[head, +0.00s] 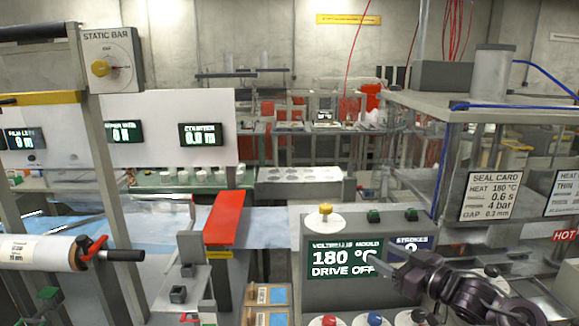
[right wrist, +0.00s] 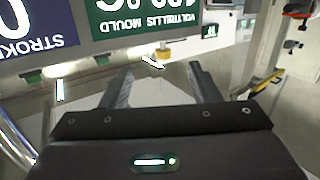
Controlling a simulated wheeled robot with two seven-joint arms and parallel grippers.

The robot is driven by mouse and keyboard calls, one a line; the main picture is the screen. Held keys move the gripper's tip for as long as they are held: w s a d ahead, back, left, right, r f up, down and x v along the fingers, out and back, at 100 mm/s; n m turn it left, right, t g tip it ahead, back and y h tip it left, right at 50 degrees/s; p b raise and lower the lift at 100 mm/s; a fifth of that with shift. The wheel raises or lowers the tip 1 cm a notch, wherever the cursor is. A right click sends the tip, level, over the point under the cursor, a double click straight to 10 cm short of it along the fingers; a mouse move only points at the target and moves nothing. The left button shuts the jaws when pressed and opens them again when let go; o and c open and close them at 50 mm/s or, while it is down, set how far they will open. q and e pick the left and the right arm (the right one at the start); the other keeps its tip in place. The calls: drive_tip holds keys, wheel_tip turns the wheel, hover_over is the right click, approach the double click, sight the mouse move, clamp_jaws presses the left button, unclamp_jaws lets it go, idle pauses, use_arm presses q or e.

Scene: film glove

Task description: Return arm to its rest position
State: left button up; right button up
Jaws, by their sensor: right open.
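My right gripper (head: 384,256) comes in from the lower right in the head view, in front of the control panel (head: 318,284). The panel's screen reads 180 °C and DRIVE OFF. In the right wrist view my right gripper (right wrist: 160,74) shows two grey fingers spread apart with nothing between them. The panel's screen (right wrist: 150,17) shows upside down beyond the fingers. I cannot tell whether a finger touches the panel. My left gripper is not in view.
A yellow knob (head: 325,209) and green buttons top the panel; coloured knobs sit below. A red-topped part (head: 225,217) and a film roll (head: 42,252) stand left. A machine with a glass enclosure and a SEAL CARD sign (head: 490,195) stands right.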

drive_tip(key=s+a+f+m+g+h, duration=0.25)
drive_tip(key=s+f+h, duration=0.45)
drive_tip(key=s+f, duration=0.45)
drive_tip(key=s+f+m+g+h, duration=0.15)
drive_tip(key=s+f+g, duration=0.25)
drive_tip(key=s, duration=0.7)
drive_tip(key=s+f+m+g+h, duration=0.15)
drive_tip(key=s+f+g, duration=0.3)
drive_tip(key=s, duration=0.65)
drive_tip(key=s+f+x, duration=0.1)
drive_tip(key=s+x, duration=0.2)
drive_tip(key=x, duration=1.1)
drive_tip(key=s+f+x, duration=0.1)
drive_tip(key=s+x, duration=0.3)
drive_tip(key=x, duration=0.9)
drive_tip(key=s+d+f+g+b, duration=0.1)
drive_tip(key=s+d+f, duration=0.2)
drive_tip(key=s+f, duration=1.7)
drive_tip(key=shift+d+f+g, duration=0.2)
drive_tip(key=shift+f+g, duration=0.05)
drive_tip(key=shift+g, duration=0.15)
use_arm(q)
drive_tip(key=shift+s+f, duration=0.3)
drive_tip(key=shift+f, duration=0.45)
use_arm(e)
drive_tip(key=shift+s, duration=0.25)
drive_tip(key=shift+c, duration=0.3)
